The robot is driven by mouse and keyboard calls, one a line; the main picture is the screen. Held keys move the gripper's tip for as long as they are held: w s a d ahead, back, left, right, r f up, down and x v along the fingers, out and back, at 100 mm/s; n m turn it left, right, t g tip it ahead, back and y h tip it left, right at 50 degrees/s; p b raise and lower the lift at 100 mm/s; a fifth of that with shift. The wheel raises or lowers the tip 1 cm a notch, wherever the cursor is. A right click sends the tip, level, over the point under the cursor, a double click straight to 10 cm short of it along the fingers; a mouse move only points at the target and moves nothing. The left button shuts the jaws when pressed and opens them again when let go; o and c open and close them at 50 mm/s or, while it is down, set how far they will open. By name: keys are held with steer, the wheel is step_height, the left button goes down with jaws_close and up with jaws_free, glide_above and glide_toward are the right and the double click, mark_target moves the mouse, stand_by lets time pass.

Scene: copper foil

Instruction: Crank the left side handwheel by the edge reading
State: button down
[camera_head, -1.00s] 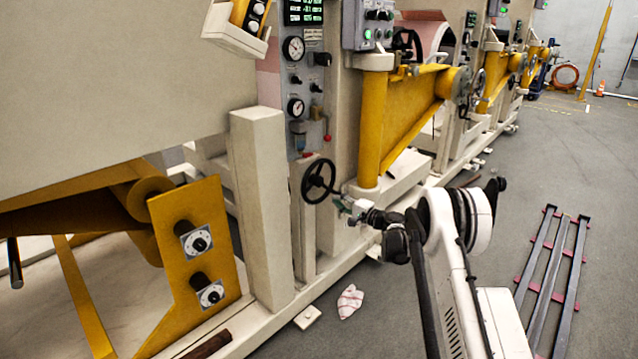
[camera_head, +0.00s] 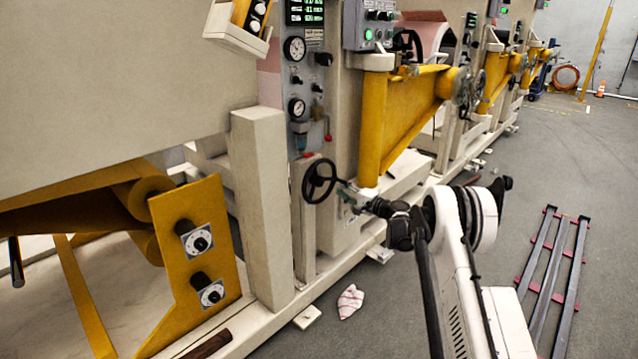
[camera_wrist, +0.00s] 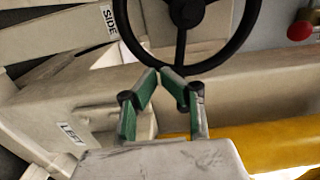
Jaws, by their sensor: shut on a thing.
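The black handwheel (camera_head: 319,181) is on the front of the cream machine, low under the gauge panel. It fills the top of the wrist view (camera_wrist: 187,12), with one spoke running down to the lower rim. My gripper (camera_head: 343,184) reaches it from the right. In the wrist view its green-padded fingers (camera_wrist: 170,73) close on the lower rim near the foot of that spoke. The fingertips' exact hold is partly hidden. A green digital display (camera_head: 305,12) is at the top of the panel; its figures are too small to read surely.
A yellow arm (camera_head: 400,110) projects just right of the handwheel. Below the display are round gauges (camera_head: 295,48). Labels "SIDE" (camera_wrist: 108,22) and "LEFT" (camera_wrist: 71,132) show in the wrist view. A cloth (camera_head: 350,301) and a dark rack (camera_head: 550,268) lie on the floor.

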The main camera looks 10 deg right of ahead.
steer(key=v, duration=0.9)
steer(key=shift+d+f, duration=0.2)
steer(key=shift+d, duration=0.25)
steer(key=shift+w, duration=0.1)
